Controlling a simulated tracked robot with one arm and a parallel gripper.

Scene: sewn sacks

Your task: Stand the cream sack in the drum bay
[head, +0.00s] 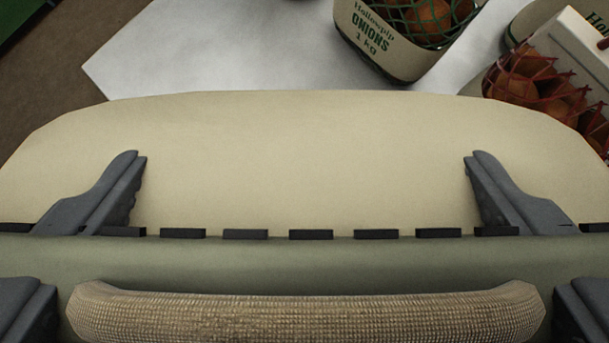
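The cream sack (305,165) fills the middle of the head view from side to side, very close. A row of black stitches runs across it. Below them are a grey-green band (305,260) and a thick woven roll (305,318). The lower end of the sack is out of view. My gripper (305,180) shows as two dark ridged fingers set wide apart over the cream cloth, one left and one right. The band hides their middle parts, so I cannot tell whether they press on the sack. The drum bay is not recognisable here.
A sack labelled onions (392,42) with green netting stands beyond on a pale sheet (215,50). At right, another netted sack (545,85) shows orange contents behind red net, close to the cream sack's edge. Brown floor (60,75) lies at left.

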